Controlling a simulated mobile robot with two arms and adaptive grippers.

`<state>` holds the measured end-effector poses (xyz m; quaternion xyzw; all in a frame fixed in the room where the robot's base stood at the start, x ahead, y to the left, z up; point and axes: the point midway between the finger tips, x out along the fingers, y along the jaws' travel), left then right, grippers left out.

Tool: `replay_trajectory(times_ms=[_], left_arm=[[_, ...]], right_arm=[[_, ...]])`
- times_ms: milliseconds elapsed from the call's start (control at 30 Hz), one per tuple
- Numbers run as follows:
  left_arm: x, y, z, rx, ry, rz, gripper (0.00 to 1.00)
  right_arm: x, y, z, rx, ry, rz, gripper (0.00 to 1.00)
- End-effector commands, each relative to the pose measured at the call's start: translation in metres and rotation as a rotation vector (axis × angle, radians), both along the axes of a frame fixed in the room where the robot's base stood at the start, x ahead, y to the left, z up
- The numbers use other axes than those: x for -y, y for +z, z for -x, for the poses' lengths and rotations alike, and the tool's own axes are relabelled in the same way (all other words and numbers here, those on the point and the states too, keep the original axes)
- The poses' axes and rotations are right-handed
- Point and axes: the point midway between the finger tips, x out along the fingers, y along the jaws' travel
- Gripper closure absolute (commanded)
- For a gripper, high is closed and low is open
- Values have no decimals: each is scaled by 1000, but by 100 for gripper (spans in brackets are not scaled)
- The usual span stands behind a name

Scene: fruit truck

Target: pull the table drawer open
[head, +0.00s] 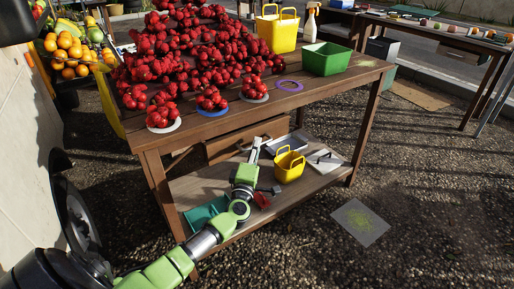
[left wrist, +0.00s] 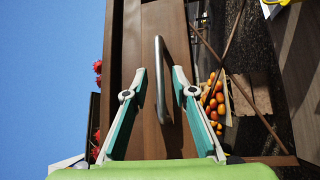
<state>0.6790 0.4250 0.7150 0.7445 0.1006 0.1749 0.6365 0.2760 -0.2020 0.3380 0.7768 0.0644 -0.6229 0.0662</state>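The wooden table (head: 320,88) has a brown drawer (head: 222,150) under its top, and the drawer front looks closed. In the left wrist view the drawer front (left wrist: 150,139) carries a grey metal bar handle (left wrist: 160,85). My left gripper (head: 254,148) is in front of the drawer. In the left wrist view its two fingers (left wrist: 160,70) are apart, one on each side of the handle, with a gap visible on both sides. Whether the fingertips reach past the bar in depth is hard to tell. My right gripper is not in view.
Red fruit heaps (head: 200,65), a yellow basket (head: 278,30) and a green bin (head: 326,59) stand on the tabletop. The lower shelf (head: 255,208) holds another yellow basket (head: 289,166) and a teal tray (head: 205,214). Gravel in front is mostly clear, with a stained sheet (head: 360,222).

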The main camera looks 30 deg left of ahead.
Motion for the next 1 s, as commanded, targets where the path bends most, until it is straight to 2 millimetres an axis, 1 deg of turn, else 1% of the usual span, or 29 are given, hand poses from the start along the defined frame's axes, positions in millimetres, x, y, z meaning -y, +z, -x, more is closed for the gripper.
replay_trajectory(times_ms=[33,100,200,500,533,567,600,633,867,1000], left_arm=[[-2,0,-6,1,0,0,75],[-4,1,-11,0,0,0,75],[-6,1,-16,0,-1,0,75],[-7,2,-18,-1,-1,0,75],[-7,2,-18,-1,-1,0,78],[-7,2,-18,-1,-1,0,86],[-7,2,-17,-1,-1,0,96],[-7,2,-17,-1,-1,0,100],[-6,2,-18,-1,-1,0,100],[3,1,-25,-1,-2,4,100]], right_arm=[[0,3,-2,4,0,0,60],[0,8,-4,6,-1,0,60],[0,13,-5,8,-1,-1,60],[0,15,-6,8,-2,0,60],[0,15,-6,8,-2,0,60],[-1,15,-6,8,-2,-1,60],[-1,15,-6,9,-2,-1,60],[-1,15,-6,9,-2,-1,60],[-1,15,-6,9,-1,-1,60],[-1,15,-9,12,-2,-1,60]])
